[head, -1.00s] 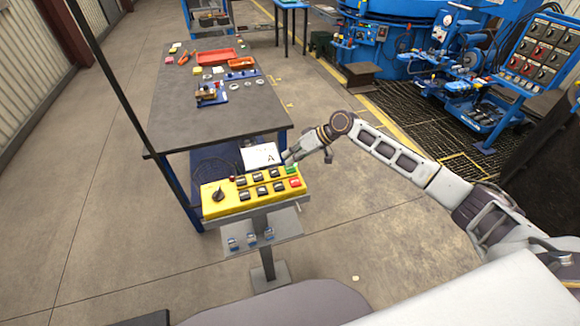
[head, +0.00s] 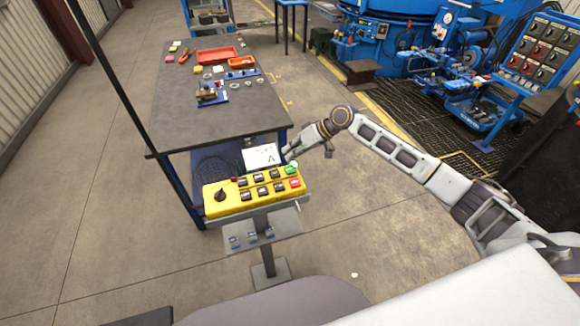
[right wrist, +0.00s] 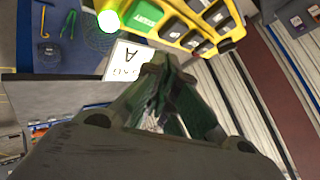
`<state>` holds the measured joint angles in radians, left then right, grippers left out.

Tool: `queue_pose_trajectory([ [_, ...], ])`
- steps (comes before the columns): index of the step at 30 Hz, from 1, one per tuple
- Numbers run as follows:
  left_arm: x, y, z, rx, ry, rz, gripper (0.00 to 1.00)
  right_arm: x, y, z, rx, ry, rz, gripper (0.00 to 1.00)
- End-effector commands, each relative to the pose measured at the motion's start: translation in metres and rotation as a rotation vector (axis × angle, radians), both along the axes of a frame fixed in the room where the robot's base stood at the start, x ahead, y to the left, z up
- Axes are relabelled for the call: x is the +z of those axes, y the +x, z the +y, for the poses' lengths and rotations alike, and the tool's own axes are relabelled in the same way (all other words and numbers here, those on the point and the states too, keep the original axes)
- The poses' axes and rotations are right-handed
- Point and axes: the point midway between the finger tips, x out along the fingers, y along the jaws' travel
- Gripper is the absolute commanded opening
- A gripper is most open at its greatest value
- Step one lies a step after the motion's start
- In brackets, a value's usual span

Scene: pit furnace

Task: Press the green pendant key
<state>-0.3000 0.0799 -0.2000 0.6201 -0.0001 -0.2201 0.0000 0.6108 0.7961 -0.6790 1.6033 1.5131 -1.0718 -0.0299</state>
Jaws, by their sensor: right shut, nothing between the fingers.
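The yellow pendant box (head: 232,202) stands on a post and carries several dark keys, a black knob (head: 219,195), a red key (head: 295,184) and the green key (head: 291,170) at its right end. The green key also shows in the right wrist view (right wrist: 143,14), beside a brightly glowing green lamp (right wrist: 108,18). My right gripper (head: 289,154) is shut and empty, just beyond the green end of the box. In the right wrist view its fingertips (right wrist: 165,62) are apart from the green key. My left gripper is out of view.
A white card with a letter A (head: 261,157) stands behind the box. A dark workbench (head: 160,124) with red trays (head: 216,55) and small parts lies beyond. A small shelf (head: 285,228) is on the post below.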

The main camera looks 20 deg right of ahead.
Motion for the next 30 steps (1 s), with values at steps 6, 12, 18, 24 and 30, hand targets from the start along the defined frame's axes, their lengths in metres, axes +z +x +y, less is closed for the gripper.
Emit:
queue_pose_trajectory([
  [6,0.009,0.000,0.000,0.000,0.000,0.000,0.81,0.015,0.000,0.000,0.000,0.001,-0.002,0.00],
  [12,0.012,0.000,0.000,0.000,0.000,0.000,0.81,0.023,0.000,0.000,0.000,0.001,-0.002,0.00],
  [18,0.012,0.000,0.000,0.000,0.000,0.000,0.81,0.022,0.000,0.000,0.000,0.000,-0.001,0.00],
  [24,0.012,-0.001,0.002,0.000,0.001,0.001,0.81,0.022,0.000,0.000,0.000,0.000,-0.001,0.00],
  [30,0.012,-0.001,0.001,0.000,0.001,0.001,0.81,0.022,0.000,0.000,0.000,0.000,-0.001,0.00],
])
